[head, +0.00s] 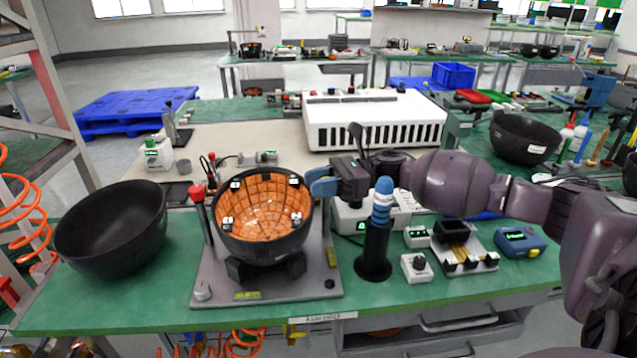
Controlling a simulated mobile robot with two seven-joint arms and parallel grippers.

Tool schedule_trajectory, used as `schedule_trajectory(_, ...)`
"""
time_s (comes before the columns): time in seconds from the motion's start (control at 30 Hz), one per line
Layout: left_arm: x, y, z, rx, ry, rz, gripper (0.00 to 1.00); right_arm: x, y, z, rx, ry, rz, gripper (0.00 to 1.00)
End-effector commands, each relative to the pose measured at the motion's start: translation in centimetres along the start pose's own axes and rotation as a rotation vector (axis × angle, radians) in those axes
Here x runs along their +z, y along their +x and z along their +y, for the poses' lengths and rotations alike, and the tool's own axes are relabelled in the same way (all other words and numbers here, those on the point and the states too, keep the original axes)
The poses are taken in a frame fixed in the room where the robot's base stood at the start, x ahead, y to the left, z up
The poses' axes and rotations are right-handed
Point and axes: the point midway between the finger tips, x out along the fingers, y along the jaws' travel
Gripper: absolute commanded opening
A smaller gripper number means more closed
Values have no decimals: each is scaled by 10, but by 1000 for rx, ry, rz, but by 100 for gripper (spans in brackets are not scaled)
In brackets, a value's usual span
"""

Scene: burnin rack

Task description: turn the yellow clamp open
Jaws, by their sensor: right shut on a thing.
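The black bowl with an orange inner lining (262,212) sits in a fixture on a grey base plate (215,280). A red-topped clamp (198,195) stands at its left side. My right gripper (318,183), with blue fingers, is at the bowl's right rim, opposite the red clamp. It is shut on the yellow clamp's upper end, which the fingers hide. A small yellow part (332,257) shows lower down at the right side of the fixture. The clamp's turn angle cannot be made out. My left gripper is not in view.
A blue-topped black post (380,225) stands just right of the fixture, close below my right arm. An empty black bowl (110,230) lies at the left. Small devices (465,248) fill the right side. A white slotted box (375,120) is behind.

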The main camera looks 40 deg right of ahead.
Motion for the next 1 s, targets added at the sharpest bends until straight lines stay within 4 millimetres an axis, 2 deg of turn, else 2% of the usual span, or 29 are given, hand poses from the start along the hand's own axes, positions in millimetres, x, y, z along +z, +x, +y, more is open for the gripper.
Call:
schedule_trajectory(0.23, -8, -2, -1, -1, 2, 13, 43, 2, 0, 0, -26, -2, -1, 7)
schedule_trajectory(0.53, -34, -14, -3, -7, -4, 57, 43, 8, -1, -2, -189, -6, -6, 7)
schedule_trajectory(1.0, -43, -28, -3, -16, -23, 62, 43, 4, -2, -7, -472, -2, -3, 7)
